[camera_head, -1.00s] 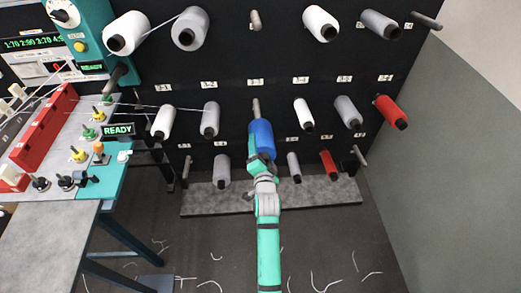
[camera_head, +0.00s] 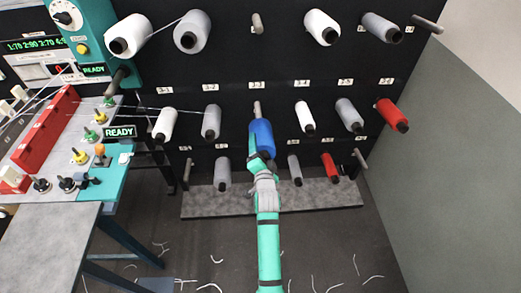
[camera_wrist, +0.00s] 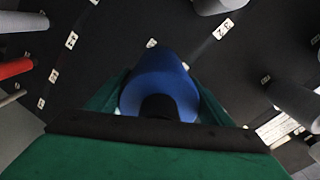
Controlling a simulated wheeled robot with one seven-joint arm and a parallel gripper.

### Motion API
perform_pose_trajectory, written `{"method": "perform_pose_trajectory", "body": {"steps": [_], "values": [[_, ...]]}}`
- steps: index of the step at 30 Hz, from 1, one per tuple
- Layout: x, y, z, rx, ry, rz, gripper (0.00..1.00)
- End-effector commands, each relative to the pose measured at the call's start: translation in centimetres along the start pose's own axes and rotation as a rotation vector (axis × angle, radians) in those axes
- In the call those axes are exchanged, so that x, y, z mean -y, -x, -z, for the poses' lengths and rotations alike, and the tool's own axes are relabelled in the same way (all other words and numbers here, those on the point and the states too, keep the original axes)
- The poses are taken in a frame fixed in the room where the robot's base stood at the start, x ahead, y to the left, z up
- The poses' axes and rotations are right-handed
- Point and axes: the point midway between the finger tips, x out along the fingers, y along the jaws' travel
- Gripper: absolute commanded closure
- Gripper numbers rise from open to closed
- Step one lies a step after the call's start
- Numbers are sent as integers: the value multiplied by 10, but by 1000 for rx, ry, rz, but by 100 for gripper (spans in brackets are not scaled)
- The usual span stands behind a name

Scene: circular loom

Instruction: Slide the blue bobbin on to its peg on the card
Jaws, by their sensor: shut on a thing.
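The blue bobbin (camera_head: 262,138) is held in my gripper (camera_head: 258,152) in front of the black card (camera_head: 235,90), in the middle column of the second row. A bare grey peg (camera_head: 257,108) shows just above the bobbin's far end. I cannot tell whether the bobbin touches or surrounds any of the peg. In the wrist view the blue bobbin (camera_wrist: 160,82) sits between the green fingers, its dark core end facing the camera. The fingers' tips are largely hidden by the bobbin.
Grey and white bobbins, such as a white one (camera_head: 305,117) and a grey one (camera_head: 211,121), flank the blue bobbin closely. Red bobbins (camera_head: 391,114) sit at the right. A control bench (camera_head: 70,150) stands at the left. Thread scraps lie on the floor.

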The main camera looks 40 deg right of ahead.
Motion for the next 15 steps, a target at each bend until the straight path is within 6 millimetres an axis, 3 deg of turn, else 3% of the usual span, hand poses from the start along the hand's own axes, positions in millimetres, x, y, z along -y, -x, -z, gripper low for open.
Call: {"method": "perform_pose_trajectory", "body": {"steps": [15], "values": [[2, -21, 2, -4, 1, 4, 80]]}}
